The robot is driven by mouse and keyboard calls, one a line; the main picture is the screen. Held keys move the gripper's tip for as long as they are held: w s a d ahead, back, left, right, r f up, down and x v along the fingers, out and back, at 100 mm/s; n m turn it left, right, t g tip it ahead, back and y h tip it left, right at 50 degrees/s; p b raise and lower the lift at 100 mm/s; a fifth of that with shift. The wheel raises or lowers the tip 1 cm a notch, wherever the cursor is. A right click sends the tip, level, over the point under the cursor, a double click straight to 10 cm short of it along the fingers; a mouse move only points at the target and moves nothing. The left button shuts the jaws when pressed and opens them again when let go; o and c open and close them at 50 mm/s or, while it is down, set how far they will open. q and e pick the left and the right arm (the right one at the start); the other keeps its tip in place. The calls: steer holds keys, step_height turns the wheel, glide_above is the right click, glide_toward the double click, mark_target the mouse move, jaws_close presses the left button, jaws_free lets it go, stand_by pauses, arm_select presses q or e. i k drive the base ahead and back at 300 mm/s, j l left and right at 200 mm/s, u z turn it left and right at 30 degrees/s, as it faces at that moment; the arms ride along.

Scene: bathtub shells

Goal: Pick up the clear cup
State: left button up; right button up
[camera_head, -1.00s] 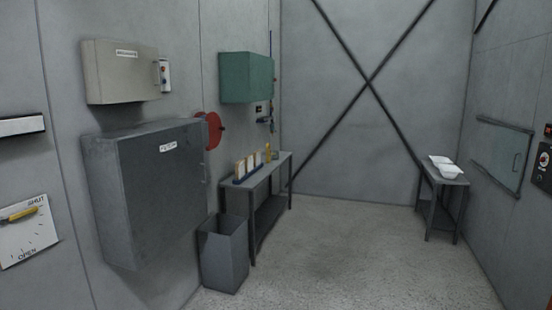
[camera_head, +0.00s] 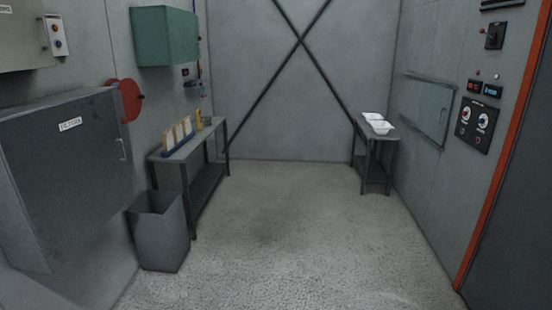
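I cannot pick out a clear cup with certainty. A small, greyish, see-through-looking object (camera_head: 208,121) stands at the far end of the left bench (camera_head: 186,150), beside a yellow bottle-like item (camera_head: 199,120). It is too small to tell what it is. Two white tubs (camera_head: 382,128) sit on the small bench (camera_head: 375,145) at the far right. Neither of my grippers is in view.
A blue rack with several upright panels (camera_head: 178,138) stands on the left bench. A grey bin (camera_head: 160,232) stands on the floor before it. A dark grey cabinet (camera_head: 65,170) juts from the left wall. The middle floor (camera_head: 280,230) is clear.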

mark_target(208, 120)
steer(key=i, duration=5)
steer(key=i+u, duration=0.1)
steer(key=i, duration=0.7)
steer(key=i+l+u, duration=0.1)
steer(key=i, duration=0.7)
steer(key=i+u, duration=0.4)
steer(key=i+l+u, duration=0.25)
steer(key=u, duration=0.2)
steer(key=i+l+u, duration=0.25)
steer(key=u, duration=0.15)
steer(key=i+l+u, duration=0.2)
steer(key=u, duration=0.2)
steer(key=i+l+u, duration=0.2)
steer(key=u, duration=0.15)
steer(key=i+l+u, duration=0.1)
steer(key=l+u, duration=0.3)
